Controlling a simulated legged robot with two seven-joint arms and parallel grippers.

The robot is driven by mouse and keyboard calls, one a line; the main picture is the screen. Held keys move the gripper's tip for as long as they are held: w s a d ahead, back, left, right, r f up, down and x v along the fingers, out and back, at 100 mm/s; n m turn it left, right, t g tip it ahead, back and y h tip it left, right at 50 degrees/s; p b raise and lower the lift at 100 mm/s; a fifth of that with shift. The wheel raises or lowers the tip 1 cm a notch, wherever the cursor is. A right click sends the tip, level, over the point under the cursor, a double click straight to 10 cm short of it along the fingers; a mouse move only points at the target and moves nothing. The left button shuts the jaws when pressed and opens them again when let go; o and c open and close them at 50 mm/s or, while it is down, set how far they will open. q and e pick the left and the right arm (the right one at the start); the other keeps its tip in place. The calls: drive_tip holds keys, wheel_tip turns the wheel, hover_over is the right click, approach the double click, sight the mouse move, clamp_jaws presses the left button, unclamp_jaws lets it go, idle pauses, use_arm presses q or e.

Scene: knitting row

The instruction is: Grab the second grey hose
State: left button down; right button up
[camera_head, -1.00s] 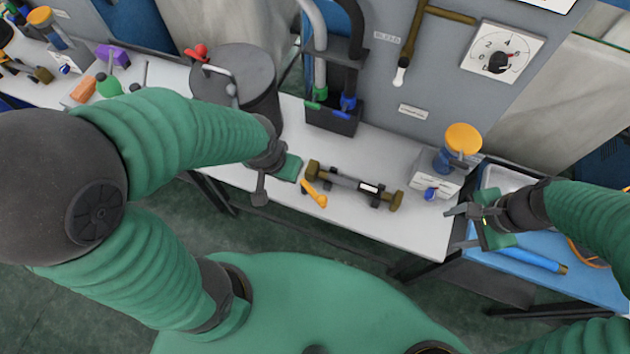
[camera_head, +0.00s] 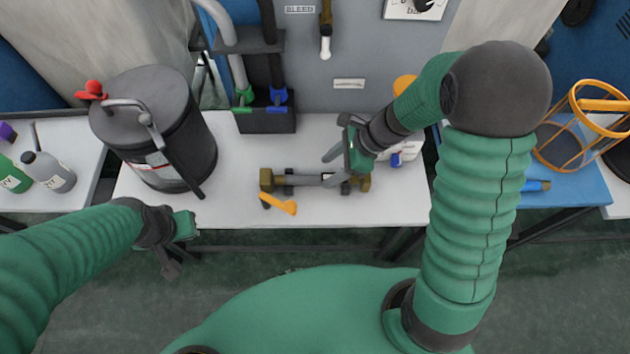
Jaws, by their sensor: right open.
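A light grey hose (camera_head: 237,65) with a green end hangs at the back into a black holder (camera_head: 270,124) on the grey panel. A dark hose (camera_head: 275,70) with a blue end hangs beside it. I see only one light grey hose clearly. My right gripper (camera_head: 333,168) is open and empty, over the right part of a brass-ended fitting (camera_head: 300,178) on the white table; I cannot tell whether they touch. My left gripper (camera_head: 180,245) is off the table's front edge at lower left, away from the hoses; its fingers do not show clearly.
A black lidded pot (camera_head: 165,125) stands left of the holder. A yellow-handled piece (camera_head: 280,204) lies in front of the fitting. A small box with a blue knob (camera_head: 397,158) is partly behind my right arm. The white table (camera_head: 225,205) is bare between pot and fitting.

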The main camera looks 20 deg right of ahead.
sight(320, 177)
drive_tip(key=shift+a+f, duration=0.2)
drive_tip(key=shift+f, duration=0.15)
drive_tip(key=x, duration=0.1)
drive_tip(key=b+x, duration=0.1)
drive_tip(key=x, duration=0.1)
drive_tip(key=d+b+x, duration=0.1)
drive_tip(key=shift+w+a+f, duration=0.2)
drive_tip(key=shift+f, duration=0.4)
drive_tip(key=shift+a+r, duration=0.15)
drive_tip(key=shift+a, duration=0.05)
drive_tip(key=c, duration=0.4)
clamp_jaws()
